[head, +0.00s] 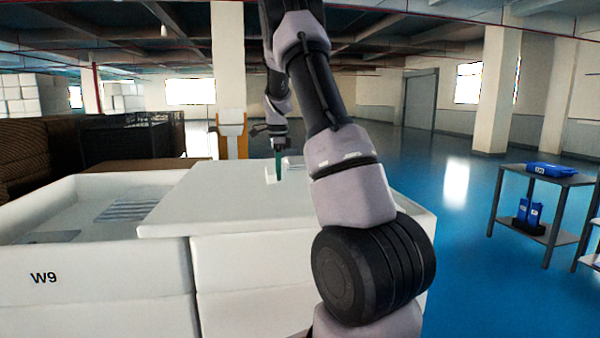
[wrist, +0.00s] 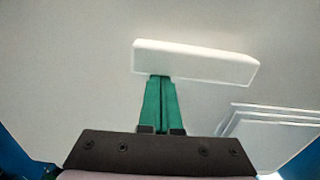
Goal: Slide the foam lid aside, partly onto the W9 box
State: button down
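The foam lid (head: 215,205) is a flat white slab on the right-hand white box (head: 250,285). Its left edge overhangs the right part of the open W9 box (head: 95,290). A raised white block (wrist: 195,62) stands on the lid; in the head view the block (head: 270,175) is small and partly hidden. My gripper (head: 278,178) points down at the lid's far part. In the wrist view its green fingers (wrist: 161,80) are together, with their tips at the block's near edge. The block lies across the tips, not visibly between them. Whether they touch is unclear.
A layered white piece (wrist: 270,130) shows at lower right in the wrist view. The W9 box holds grey striped pieces (head: 128,209). An orange-and-white stand (head: 232,130) is behind the boxes.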

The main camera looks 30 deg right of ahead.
aim_at(201, 185)
jog(key=w+a, duration=0.2)
jog(key=a, duration=0.6)
jog(key=w+a, duration=0.3)
jog(key=a, duration=0.5)
jog(key=w+a, duration=0.2)
jog(key=a, duration=0.6)
jog(key=shift+w+a, duration=0.25)
jog(key=shift+w, duration=0.1)
